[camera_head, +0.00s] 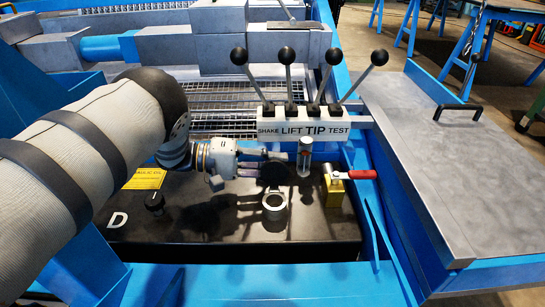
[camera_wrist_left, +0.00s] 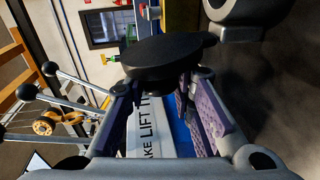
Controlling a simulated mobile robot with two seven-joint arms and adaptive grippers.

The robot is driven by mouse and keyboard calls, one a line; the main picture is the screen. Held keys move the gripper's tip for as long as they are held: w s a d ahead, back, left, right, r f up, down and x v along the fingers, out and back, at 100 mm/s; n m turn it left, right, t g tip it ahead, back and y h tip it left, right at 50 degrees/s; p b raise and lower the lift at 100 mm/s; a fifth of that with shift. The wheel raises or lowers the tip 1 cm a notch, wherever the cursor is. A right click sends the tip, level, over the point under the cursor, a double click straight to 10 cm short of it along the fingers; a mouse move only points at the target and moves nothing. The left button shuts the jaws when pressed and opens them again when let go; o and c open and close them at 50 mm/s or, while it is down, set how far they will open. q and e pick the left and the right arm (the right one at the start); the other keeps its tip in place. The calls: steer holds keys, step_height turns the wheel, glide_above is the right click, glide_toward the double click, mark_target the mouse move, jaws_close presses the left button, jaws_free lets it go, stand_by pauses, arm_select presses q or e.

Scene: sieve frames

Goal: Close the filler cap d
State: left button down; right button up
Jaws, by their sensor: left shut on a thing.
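The filler cap stands raised on its edge above the black tank top (camera_head: 200,235). In the head view it is the short greyish piece (camera_head: 304,157) seen edge-on. In the left wrist view it is a dark round disc (camera_wrist_left: 160,60). My left gripper (camera_head: 284,158) comes in from the left, its fingers shut on the cap; exact contact is hard to see. The grey ring-shaped filler neck (camera_head: 274,204) is open, below the gripper. My right gripper is not in view.
A yellow valve with a red handle (camera_head: 362,174) stands right of the neck. Several black-knobbed levers rise behind the labelled lever block (camera_head: 300,129). A black knob (camera_head: 154,203) sits left near the letter D. A grey bench top (camera_head: 450,160) lies right.

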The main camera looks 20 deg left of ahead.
arm_select(q)
steer(key=shift+s+d+r+m+p, duration=0.1)
steer(key=shift+s+r+m+p, duration=0.15)
steer(key=shift+m+p, duration=0.3)
steer(key=shift+s+d+r+m+p, duration=0.1)
steer(key=shift+r+m+p, duration=0.2)
steer(key=shift+m+p, duration=0.25)
steer(key=shift+s+d+m+t+p, duration=0.2)
steer(key=shift+s+m+t+p, duration=0.25)
steer(key=shift+m+p, duration=0.5)
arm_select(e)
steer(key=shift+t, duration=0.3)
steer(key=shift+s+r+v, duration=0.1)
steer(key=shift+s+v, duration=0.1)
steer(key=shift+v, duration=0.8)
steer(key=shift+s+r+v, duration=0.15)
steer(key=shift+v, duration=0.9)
arm_select(q)
steer(key=c, duration=1.3)
jaws_free()
steer(key=shift+c, duration=0.2)
steer(key=v, duration=1.2)
steer(key=shift+r, duration=0.15)
